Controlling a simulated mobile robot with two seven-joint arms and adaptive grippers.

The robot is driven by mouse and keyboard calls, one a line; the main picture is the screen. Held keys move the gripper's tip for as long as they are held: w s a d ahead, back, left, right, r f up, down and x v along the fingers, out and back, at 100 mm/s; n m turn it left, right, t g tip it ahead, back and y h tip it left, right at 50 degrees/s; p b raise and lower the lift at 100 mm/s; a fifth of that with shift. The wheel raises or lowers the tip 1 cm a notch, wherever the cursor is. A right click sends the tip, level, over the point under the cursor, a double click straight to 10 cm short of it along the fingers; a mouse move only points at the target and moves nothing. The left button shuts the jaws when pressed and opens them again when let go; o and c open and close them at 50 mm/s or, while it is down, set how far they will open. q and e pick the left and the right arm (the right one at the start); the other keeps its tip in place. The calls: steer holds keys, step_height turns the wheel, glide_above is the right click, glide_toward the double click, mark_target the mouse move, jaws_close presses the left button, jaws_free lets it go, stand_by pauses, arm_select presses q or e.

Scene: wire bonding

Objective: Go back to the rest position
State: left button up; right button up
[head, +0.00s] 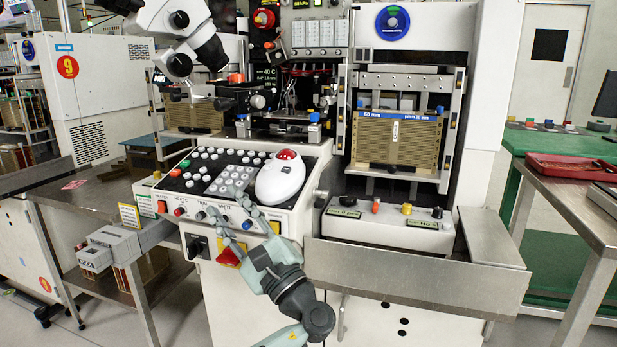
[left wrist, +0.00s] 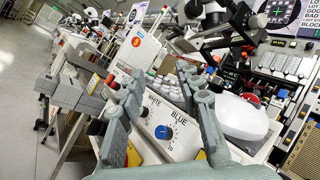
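My left gripper (head: 225,202) is in front of the wire bonder's sloped control panel (head: 163,196) in the head view, over its front edge. Its two fingers are spread with nothing between them. The knobs look apart from the fingers. My right gripper is in neither view.
A white trackball unit (head: 280,178) with a red ball sits on the panel just right of the gripper. A microscope (head: 185,35) overhangs the machine. A steel ledge (head: 415,270) juts out at right. A red tray (head: 572,168) lies on a side table. Floor shows at left.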

arm_select(q)
steer(key=a+m+y, duration=0.1)
steer(key=a+y, duration=0.3)
steer(key=a, duration=1.3)
steer(key=s+a+f+n+g+h, duration=0.2)
steer(key=s+a+f+g+h, duration=0.15)
steer(key=f, duration=0.65)
steer(key=s+a+f+n+g+h, duration=0.2)
steer(key=s+a+f+g+h, duration=0.15)
steer(key=f, duration=0.55)
steer(key=s+f+n+g+h, duration=0.3)
steer(key=s+f+n+h, duration=0.15)
steer(key=s+f, duration=0.5)
steer(key=s+f+n+g+h, duration=0.2)
steer(key=s+f+n+h, duration=0.3)
steer(key=s, duration=0.8)
steer(key=s+d+f+n+g+h+p, duration=0.15)
steer(key=d+f+n, duration=0.3)
steer(key=d, duration=0.65)
step_height(320, 180, down, 7)
steer(key=m+h+p, duration=0.1)
steer(key=shift+w+p, duration=0.3)
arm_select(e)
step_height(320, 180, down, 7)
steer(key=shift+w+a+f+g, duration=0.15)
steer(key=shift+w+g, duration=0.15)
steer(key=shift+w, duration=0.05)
arm_select(q)
steer(key=shift+a, duration=0.1)
